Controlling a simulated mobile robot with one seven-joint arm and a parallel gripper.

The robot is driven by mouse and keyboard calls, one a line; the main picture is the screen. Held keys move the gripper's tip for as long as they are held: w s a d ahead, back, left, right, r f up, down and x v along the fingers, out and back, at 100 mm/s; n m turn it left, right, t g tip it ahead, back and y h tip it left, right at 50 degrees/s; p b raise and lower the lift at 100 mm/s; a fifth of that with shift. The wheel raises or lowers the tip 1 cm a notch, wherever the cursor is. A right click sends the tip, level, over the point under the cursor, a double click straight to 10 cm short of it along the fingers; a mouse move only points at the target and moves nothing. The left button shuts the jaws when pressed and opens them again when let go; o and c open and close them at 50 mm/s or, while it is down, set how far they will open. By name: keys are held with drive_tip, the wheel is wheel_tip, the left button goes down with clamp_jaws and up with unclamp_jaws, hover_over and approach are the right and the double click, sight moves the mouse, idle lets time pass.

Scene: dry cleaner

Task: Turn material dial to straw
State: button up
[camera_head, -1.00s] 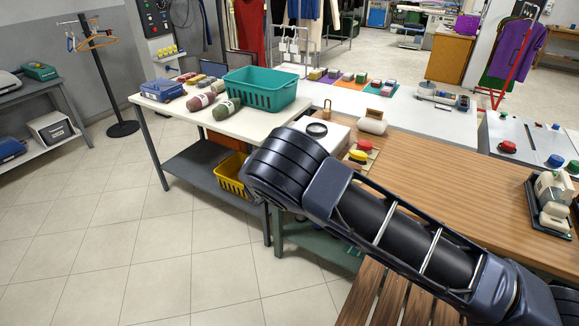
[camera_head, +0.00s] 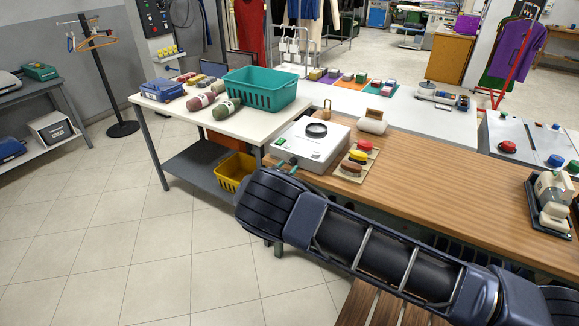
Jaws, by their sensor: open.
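A white box-shaped device (camera_head: 330,148) with a black ring (camera_head: 316,130) on top stands at the left end of the wooden counter. A small dark round spot (camera_head: 311,154) shows on its front part; I cannot tell whether it is the material dial, and no markings or straw setting are readable. I cannot tell whether the fingers touch the device.
A board (camera_head: 350,168) with red, yellow and brown pieces lies right of the device. A cream roller-like object (camera_head: 373,121) and a small wooden padlock-shaped item (camera_head: 327,109) stand behind. A teal basket (camera_head: 262,92) is on the white table to the left. The middle of the wooden counter (camera_head: 440,170) is clear.

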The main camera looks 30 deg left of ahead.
drive_tip(key=shift+w, duration=1.05)
drive_tip(key=c, duration=1)
drive_tip(key=shift+o, duration=0.2)
